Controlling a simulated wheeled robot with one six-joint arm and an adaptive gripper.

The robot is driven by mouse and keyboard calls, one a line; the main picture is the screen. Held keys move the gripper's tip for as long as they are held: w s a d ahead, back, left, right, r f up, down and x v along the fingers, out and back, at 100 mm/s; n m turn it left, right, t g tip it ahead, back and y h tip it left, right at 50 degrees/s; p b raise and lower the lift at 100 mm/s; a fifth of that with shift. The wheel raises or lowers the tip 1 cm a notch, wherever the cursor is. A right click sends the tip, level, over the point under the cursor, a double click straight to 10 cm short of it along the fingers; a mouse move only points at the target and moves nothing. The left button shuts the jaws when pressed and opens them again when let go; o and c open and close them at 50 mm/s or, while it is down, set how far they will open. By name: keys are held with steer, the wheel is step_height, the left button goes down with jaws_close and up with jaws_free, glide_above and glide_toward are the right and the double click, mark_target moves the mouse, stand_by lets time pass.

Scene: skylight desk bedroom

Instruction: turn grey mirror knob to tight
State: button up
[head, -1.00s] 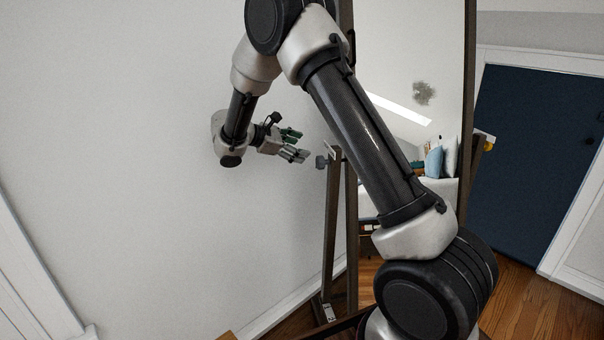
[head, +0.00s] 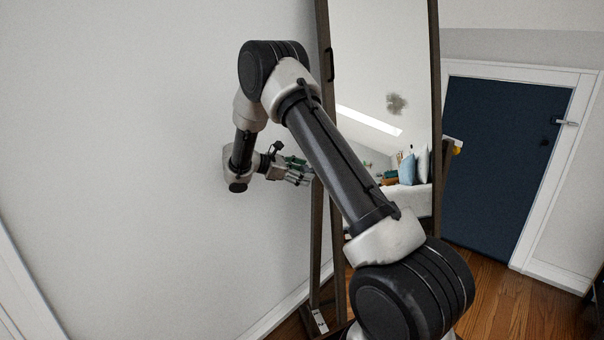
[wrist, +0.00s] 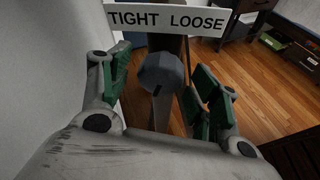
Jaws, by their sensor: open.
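The grey mirror knob (wrist: 162,74) is in the middle of the wrist view, on the dark wooden post of the mirror stand. A white label (wrist: 166,20) reading TIGHT on the left and LOOSE on the right is just above it. In the head view my gripper (head: 302,172) is at the left side of the standing mirror (head: 375,70); the knob is hidden there behind the fingers.
A white wall (head: 120,130) is close on the left of my arm. A dark blue door (head: 495,160) stands at the right. The wooden floor (head: 500,285) is clear in front of the door. The mirror stand's post (head: 316,250) reaches down to the floor.

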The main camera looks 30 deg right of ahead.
steer(key=shift+d, duration=0.15)
steer(key=c, duration=1)
steer(key=m+t+h, duration=0.1)
steer(key=m+t, duration=0.1)
steer(key=m, duration=0.1)
steer(key=shift+f+m, duration=0.1)
steer(key=shift+m, duration=0.2)
steer(key=m+t+h, duration=0.1)
steer(key=m+t, duration=0.1)
steer(key=m, duration=0.2)
steer(key=m+t+h, duration=0.1)
steer(key=m, duration=0.3)
steer(key=shift+h, duration=0.4)
steer(key=m+h, duration=0.2)
steer(key=m, duration=0.2)
steer(key=shift+m, duration=0.7)
